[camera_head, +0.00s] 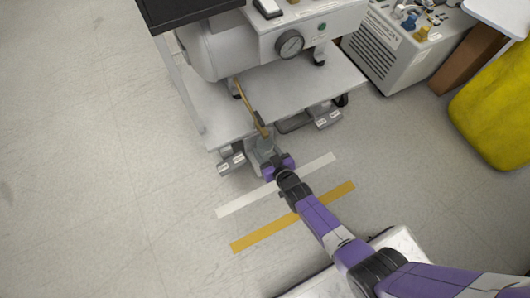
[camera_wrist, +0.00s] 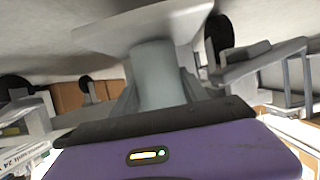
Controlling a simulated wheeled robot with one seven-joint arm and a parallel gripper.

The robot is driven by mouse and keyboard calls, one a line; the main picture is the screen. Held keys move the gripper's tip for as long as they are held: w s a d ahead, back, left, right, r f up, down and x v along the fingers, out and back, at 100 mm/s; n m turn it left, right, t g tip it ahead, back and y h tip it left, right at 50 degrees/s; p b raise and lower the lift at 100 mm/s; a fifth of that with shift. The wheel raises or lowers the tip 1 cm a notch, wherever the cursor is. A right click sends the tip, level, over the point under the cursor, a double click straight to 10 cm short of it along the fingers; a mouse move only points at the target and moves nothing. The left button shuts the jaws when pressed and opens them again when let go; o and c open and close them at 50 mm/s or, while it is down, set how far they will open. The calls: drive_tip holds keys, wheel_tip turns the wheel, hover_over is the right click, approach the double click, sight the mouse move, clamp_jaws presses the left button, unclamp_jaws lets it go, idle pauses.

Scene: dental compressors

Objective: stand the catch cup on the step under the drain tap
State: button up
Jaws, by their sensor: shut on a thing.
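My gripper (camera_head: 268,156) is low at the front edge of the white compressor cart (camera_head: 205,105). It is shut on a grey, smooth-sided cup (camera_wrist: 157,75), which stands out from the jaws in the wrist view. In the head view the cup (camera_head: 264,144) is small and partly hidden by the gripper. A brass drain pipe (camera_head: 250,107) slopes down from under the white tank, its dark lower end just above the cup. A pale flat plate (camera_wrist: 140,28) shows at the cup's far end in the wrist view. I cannot tell whether it is the step, or whether the cup touches it.
Grey labelled feet (camera_head: 232,164) (camera_head: 328,118) flank the cart's front edge. White (camera_head: 240,200) and yellow (camera_head: 255,235) floor strips lie under my arm. A vented cabinet (camera_head: 375,50) and yellow bin (camera_head: 495,110) stand at right. The floor at left is clear.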

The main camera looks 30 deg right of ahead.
drive_tip(key=shift+f, duration=0.15)
drive_tip(key=o, duration=1.4)
drive_tip(key=shift+c, duration=0.2)
drive_tip(key=p+v, duration=0.9)
drive_tip(key=v, duration=0.3)
drive_tip(key=shift+p, duration=0.3)
